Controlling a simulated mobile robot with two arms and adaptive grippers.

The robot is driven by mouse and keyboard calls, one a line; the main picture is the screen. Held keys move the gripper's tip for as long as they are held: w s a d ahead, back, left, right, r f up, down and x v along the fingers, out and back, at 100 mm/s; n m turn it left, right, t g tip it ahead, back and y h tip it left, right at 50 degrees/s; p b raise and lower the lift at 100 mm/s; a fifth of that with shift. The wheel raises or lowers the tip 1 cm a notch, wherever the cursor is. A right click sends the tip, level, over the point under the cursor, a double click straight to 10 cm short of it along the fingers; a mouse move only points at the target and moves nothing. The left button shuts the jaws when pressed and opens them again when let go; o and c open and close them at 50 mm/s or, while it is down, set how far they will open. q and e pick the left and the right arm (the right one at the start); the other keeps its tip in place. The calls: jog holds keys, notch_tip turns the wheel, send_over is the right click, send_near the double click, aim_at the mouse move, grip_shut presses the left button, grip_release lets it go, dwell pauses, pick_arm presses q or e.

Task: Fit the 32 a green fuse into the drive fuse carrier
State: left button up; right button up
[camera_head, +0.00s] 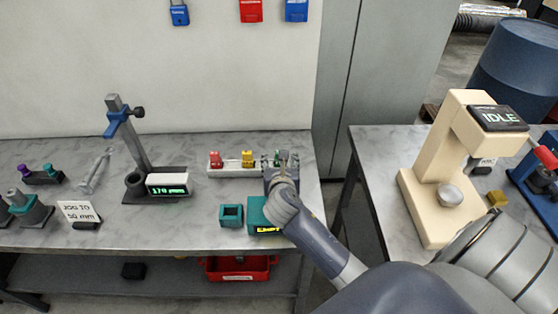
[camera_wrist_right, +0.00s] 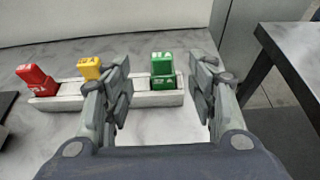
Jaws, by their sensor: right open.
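The green fuse (camera_wrist_right: 163,70) stands upright in the right end of a white rack (camera_wrist_right: 150,99). In the head view it shows only partly, behind my right gripper (camera_head: 284,158). In the right wrist view my right gripper (camera_wrist_right: 164,78) is open and empty, with the green fuse showing between its fingers. The fuse appears to be ahead of the fingertips, and I see no contact. A teal box (camera_head: 257,213) with a yellow label that seems to read EMPTY sits below my right gripper in the head view, partly hidden by my arm. I cannot tell whether it is the drive fuse carrier. My left gripper is not in view.
A red fuse (camera_head: 215,158) and a yellow fuse (camera_head: 248,158) stand in the same rack. A small teal open-topped block (camera_head: 231,215) is left of the teal box. A stand with a 170 mm display (camera_head: 168,184) is farther left. A cream IDLE machine (camera_head: 440,170) occupies the right table.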

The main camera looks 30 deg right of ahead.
jog(key=p+x, duration=0.1)
jog(key=x, duration=0.4)
jog(key=shift+d+r, duration=0.15)
jog(key=shift+d, duration=0.05)
jog(key=shift+w+d+f, duration=0.2)
jog(key=shift+w, duration=0.1)
jog(key=shift+w+d+f, duration=0.1)
jog(key=shift+w, duration=0.1)
jog(key=c, duration=0.4)
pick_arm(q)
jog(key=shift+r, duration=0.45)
pick_arm(e)
jog(key=c, duration=0.8)
